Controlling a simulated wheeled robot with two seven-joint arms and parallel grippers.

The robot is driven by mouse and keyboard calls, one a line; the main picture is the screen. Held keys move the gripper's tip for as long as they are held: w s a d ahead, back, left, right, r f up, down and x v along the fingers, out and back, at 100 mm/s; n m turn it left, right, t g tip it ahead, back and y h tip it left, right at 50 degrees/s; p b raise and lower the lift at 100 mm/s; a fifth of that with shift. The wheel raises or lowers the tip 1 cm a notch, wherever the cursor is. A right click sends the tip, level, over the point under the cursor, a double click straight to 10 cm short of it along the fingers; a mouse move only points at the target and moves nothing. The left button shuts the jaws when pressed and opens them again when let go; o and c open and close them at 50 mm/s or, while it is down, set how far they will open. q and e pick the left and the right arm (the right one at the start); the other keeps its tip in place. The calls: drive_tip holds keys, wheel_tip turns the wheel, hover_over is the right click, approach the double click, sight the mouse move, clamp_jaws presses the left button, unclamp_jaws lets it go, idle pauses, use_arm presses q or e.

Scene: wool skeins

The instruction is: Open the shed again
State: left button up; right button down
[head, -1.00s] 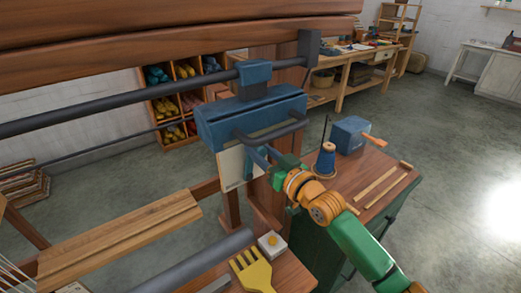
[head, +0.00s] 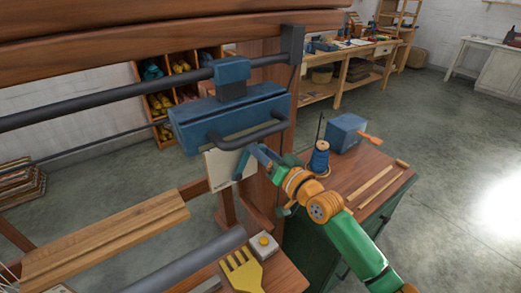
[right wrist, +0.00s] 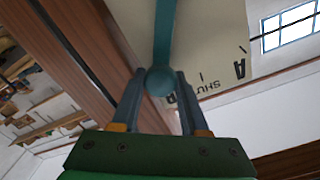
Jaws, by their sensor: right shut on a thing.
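A blue housing (head: 205,125) with a dark bar handle (head: 262,133) hangs on the loom's dark rail. Below it is a pale plate (head: 219,170) with a teal lever (head: 241,163) in front. My right gripper (head: 250,158) is at the lever, below the bar handle. In the right wrist view the gripper (right wrist: 160,88) is shut on the round teal knob (right wrist: 160,80) at the lever's end. The plate (right wrist: 215,50) there carries printed letters, including an A and part of "SHUT", seen upside down. My left gripper is out of view.
A green cabinet with a wooden top (head: 345,175) stands to the right, with a blue thread spool (head: 319,158), a blue box (head: 346,133) and wooden sticks (head: 376,184). A yellow comb (head: 241,268) lies at the front. Open floor lies beyond the cabinet.

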drive_tip(key=shift+f, duration=0.15)
drive_tip(key=shift+c, duration=2.2)
unclamp_jaws()
drive_tip(key=shift+w, duration=0.1)
drive_tip(key=v, duration=0.7)
